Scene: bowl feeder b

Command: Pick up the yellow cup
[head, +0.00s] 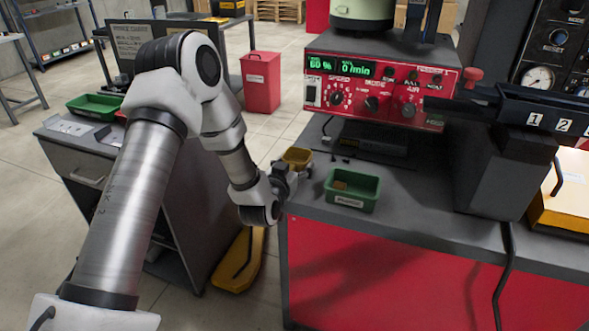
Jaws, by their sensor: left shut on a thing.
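The small yellow cup (297,157) is at the left edge of the grey bench top, in front of the red control unit. My left gripper (292,170) reaches in from the left and is shut on the cup. The gripper covers the lower part of the cup, so I cannot tell whether the cup touches the bench. My right gripper is not in view.
A green bin (352,190) with a small brown piece inside stands just right of the cup. The red control unit (380,88) is behind. A dark numbered track (530,112) is at the right. Small dark parts (338,156) lie near the cup.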

